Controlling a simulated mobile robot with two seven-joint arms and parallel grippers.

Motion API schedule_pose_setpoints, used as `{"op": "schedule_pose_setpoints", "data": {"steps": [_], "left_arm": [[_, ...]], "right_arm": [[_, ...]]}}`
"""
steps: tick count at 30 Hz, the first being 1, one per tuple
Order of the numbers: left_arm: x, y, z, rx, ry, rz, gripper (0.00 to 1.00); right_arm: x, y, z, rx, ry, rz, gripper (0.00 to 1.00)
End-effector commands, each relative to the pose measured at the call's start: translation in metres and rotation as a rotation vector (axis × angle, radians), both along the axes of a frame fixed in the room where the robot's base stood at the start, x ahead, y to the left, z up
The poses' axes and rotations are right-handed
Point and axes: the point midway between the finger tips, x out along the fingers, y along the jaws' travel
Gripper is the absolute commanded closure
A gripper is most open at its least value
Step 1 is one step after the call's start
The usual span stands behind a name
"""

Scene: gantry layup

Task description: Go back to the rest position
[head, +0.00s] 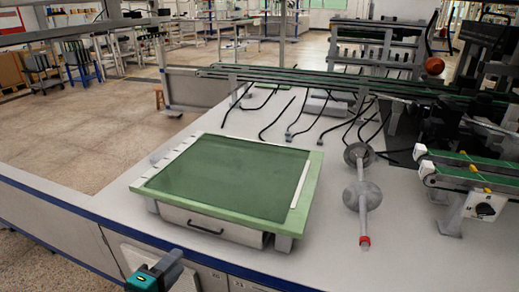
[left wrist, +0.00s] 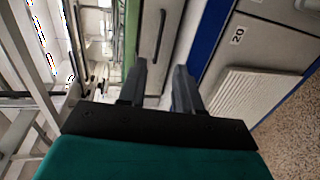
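My left gripper (head: 165,268) shows at the bottom edge of the head view, in front of the blue-edged bench. In the left wrist view its two dark fingers (left wrist: 160,82) stand apart with a gap and nothing between them. The green-topped stand (head: 305,205) with a drawer front and black handle lies beyond the gripper on the bench, apart from it. My right gripper is not in either view.
The grey bench (head: 330,262) has a blue edge. A small green conveyor (head: 470,175) is at the right. Bent black rods (head: 275,118) lie behind. Open floor (head: 75,150) lies to the left.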

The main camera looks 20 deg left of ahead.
Motion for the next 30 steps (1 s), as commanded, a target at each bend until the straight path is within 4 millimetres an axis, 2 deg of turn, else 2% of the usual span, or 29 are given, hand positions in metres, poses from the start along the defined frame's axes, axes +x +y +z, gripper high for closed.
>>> {"op": "schedule_pose_setpoints", "data": {"steps": [4, 7, 15, 23, 25, 30], "left_arm": [[-0.002, -0.012, -0.003, 0.070, 0.014, -0.045, 0.66], [-0.006, -0.036, -0.009, 0.229, 0.037, -0.139, 0.66], [-0.038, -0.114, -0.032, 0.875, 0.072, -0.506, 0.66], [-0.071, -0.156, -0.041, 1.437, 0.034, -0.769, 0.66], [-0.072, -0.153, -0.016, 1.473, 0.040, -0.774, 0.66], [-0.076, -0.143, 0.016, 1.480, 0.062, -0.761, 0.66]], "right_arm": [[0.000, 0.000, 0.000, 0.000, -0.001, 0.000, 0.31], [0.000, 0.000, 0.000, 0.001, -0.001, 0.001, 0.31], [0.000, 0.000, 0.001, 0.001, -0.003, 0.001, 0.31], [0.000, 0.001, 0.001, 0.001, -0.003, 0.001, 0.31], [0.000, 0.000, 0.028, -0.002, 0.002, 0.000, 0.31], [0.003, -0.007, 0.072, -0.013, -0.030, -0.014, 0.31]]}}
